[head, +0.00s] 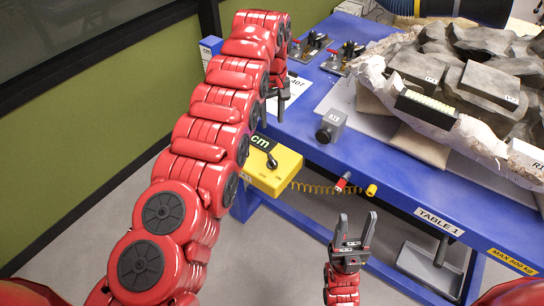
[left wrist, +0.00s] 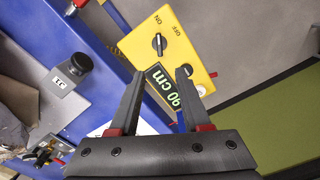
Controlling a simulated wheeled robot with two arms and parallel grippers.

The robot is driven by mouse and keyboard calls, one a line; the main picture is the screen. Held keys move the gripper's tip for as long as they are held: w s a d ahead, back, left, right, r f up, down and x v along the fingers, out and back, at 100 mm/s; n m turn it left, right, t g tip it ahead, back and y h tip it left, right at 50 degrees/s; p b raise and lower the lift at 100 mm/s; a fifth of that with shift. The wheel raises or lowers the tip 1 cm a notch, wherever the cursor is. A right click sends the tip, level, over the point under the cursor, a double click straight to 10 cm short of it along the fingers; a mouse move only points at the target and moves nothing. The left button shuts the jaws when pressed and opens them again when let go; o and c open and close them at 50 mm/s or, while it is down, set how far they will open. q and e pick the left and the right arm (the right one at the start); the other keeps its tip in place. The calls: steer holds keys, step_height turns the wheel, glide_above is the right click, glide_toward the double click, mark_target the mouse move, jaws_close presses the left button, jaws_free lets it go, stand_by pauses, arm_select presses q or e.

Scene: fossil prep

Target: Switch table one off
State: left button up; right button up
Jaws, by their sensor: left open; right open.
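The blue table (head: 390,190) carries a "TABLE 1" label (head: 440,222). A yellow control box (head: 262,182) is fixed at its near left corner, with a black knob (head: 271,160) on top. In the left wrist view the yellow box (left wrist: 190,65) shows ON and OFF marks beside its knob (left wrist: 159,43); which mark the knob points to is hard to tell. A black display (left wrist: 170,90) reads "90 cm" in green. My left gripper (head: 280,112) is open and empty above the box, apart from the knob. My right gripper (head: 354,220) is open and empty before the table's front edge.
A large fossil block (head: 460,75) lies on the table. A grey knobbed block (head: 331,124) stands near the edge. A coiled yellow cord (head: 320,188) hangs along the front. Clamps (head: 312,45) sit at the back left. A green wall (head: 110,120) is left.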

arm_select(q)
steer(key=b, duration=0.6)
glide_above(272, 159)
step_height(272, 159, down, 6)
step_height(272, 159, down, 9)
steer(key=shift+r+p, duration=0.15)
steer(key=shift+p, duration=1.1)
steer(key=shift+a+f+b, duration=0.15)
steer(key=shift+f+b, duration=0.45)
steer(key=shift+f, duration=0.9)
steer(key=shift+d+r, duration=0.1)
steer(key=shift+d, duration=0.1)
steer(key=shift+c, duration=0.4)
jaws_close()
